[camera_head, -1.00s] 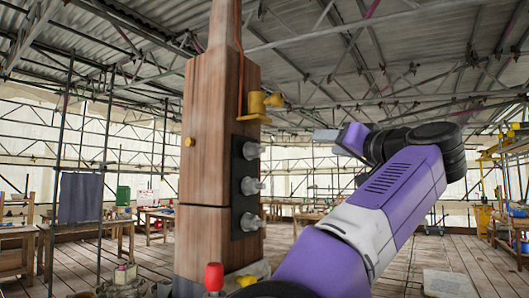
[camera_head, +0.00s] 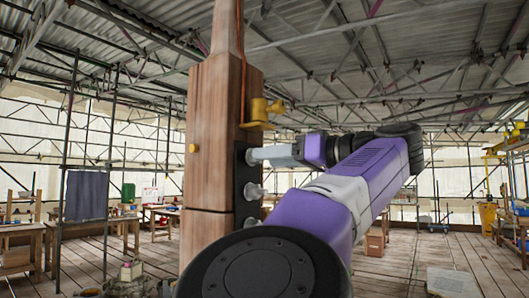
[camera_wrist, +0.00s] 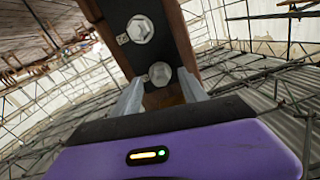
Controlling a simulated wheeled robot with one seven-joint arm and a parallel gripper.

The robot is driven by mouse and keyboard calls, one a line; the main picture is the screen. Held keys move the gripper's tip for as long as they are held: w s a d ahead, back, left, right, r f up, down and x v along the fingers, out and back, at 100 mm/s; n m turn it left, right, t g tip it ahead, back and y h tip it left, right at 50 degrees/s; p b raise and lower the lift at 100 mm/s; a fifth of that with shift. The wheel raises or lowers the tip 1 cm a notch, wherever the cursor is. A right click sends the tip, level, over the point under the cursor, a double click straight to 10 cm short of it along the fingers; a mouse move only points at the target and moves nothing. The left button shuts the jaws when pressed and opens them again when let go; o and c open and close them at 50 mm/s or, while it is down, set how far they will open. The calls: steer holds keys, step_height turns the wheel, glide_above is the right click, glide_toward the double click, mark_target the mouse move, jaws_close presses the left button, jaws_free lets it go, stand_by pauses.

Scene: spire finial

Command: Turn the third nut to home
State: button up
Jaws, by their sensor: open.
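A wooden post (camera_head: 211,178) carries a dark plate (camera_head: 240,170) on its right side with silver nuts in a column. The middle nut (camera_head: 254,191) and the bottom nut (camera_head: 251,223) show in the head view. My gripper (camera_head: 258,155) is at the top nut's height and hides that nut. In the wrist view, my open fingers (camera_wrist: 160,77) stand on either side of one nut (camera_wrist: 160,73); I cannot tell whether they touch it. Another nut (camera_wrist: 140,28) sits farther up in the wrist view, outside the fingers.
A yellow fitting (camera_head: 262,112) juts from the post just above my gripper, with an orange line rising from it. Scaffolding and workbenches stand well behind.

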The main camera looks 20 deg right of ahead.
steer(key=shift+p+x, duration=0.3)
steer(key=shift+x, duration=1)
jaws_close()
steer(key=shift+f+b, duration=0.2)
steer(key=shift+b, duration=0.25)
